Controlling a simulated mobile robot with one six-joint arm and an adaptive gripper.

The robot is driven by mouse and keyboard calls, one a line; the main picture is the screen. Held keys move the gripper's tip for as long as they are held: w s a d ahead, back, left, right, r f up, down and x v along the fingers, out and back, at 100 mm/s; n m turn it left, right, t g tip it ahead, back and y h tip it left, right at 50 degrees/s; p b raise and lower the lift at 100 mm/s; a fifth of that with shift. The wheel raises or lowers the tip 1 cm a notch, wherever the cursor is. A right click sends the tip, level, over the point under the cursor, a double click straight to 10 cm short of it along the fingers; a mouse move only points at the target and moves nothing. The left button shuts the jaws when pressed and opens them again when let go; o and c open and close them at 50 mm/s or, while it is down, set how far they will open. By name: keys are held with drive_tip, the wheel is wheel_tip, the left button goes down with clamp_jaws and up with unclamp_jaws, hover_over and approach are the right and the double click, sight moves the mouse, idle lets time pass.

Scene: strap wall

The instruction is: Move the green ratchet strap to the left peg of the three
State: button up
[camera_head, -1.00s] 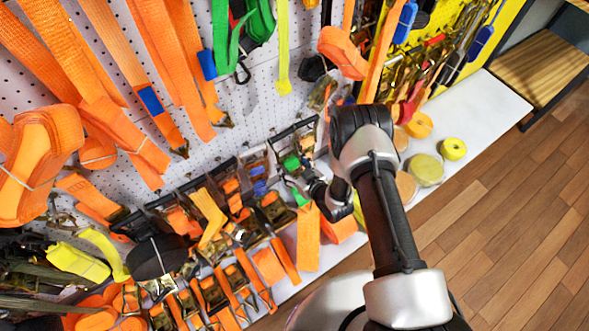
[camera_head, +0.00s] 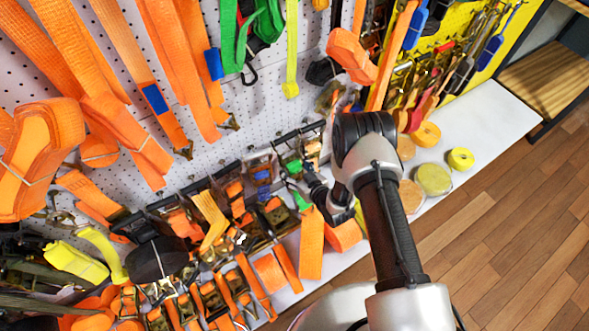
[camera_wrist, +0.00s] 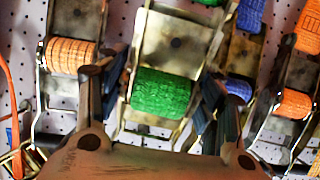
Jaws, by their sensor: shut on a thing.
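The green ratchet strap (camera_wrist: 162,92) is a metal ratchet with a roll of green webbing, in the middle of the wrist view. My gripper (camera_wrist: 160,100) has one finger on each side of it and is shut on its metal frame. The strap stands close to the white pegboard. In the head view the green strap (camera_head: 294,167) shows at the right end of the row of hanging ratchets, with my gripper (camera_head: 306,180) at it, partly hidden by my wrist. I cannot make out the three pegs clearly.
An orange ratchet (camera_wrist: 71,55) hangs close on the left in the wrist view. Long orange straps hang above. A white shelf (camera_head: 480,120) with tape rolls lies at the right.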

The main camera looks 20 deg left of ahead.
drive_tip(key=o, duration=2)
drive_tip(key=shift+f, duration=0.1)
